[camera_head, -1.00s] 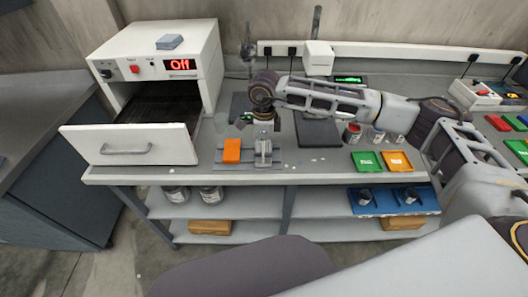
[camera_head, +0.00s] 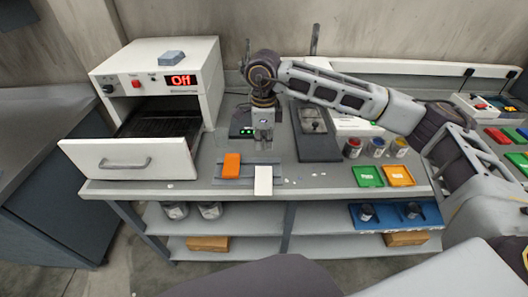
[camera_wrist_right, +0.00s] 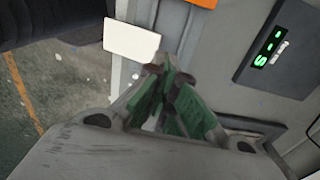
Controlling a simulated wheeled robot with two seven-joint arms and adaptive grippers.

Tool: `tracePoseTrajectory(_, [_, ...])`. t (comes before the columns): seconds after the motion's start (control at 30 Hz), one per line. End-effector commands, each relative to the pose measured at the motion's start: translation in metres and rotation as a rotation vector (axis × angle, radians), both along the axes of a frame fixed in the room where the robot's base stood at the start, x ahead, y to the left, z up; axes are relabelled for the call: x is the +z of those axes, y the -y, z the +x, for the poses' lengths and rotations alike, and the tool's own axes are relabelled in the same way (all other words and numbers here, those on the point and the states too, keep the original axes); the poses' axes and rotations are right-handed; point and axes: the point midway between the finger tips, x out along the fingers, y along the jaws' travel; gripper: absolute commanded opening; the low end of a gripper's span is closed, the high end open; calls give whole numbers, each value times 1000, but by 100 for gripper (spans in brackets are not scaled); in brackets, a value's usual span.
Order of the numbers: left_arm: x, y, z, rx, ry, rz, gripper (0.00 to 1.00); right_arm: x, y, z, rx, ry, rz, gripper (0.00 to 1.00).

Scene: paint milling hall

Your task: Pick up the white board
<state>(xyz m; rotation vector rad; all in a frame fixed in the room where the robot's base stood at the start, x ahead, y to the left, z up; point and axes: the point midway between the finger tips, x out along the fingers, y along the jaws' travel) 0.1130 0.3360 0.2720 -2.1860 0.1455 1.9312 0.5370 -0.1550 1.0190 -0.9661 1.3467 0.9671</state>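The white board (camera_head: 263,180) is at the right end of a grey holder (camera_head: 247,183) near the bench's front edge, beside an orange block (camera_head: 231,165). My right gripper (camera_head: 264,147) points down just behind and above the board, apart from it. The right wrist view shows the board (camera_wrist_right: 131,39) beyond the fingertips and to their left. The green-padded fingers of the right gripper (camera_wrist_right: 166,72) come together at their tips with nothing seen between them. My left gripper is not in view.
An oven (camera_head: 165,75) reading "Off" stands at left, with its drawer (camera_head: 130,155) pulled out. A dark panel (camera_head: 318,150), paint jars (camera_head: 376,147), and green (camera_head: 367,176) and orange (camera_head: 398,175) trays lie to the right. Small white bits dot the bench (camera_head: 335,180).

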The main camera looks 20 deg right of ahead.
Motion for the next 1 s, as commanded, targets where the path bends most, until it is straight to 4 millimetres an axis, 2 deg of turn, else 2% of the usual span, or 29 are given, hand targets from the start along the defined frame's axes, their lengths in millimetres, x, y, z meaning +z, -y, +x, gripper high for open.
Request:
tracePoseTrajectory(0.27, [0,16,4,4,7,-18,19,8,0,0,0,0,0,0])
tracePoseTrajectory(0.57, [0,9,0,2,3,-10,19,8,0,0,0,1,0,0])
tracePoseTrajectory(0.67, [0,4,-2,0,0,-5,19,8,0,0,0,1,0,10])
tracePoseTrajectory(1.0, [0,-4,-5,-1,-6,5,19,8,0,0,0,1,0,54])
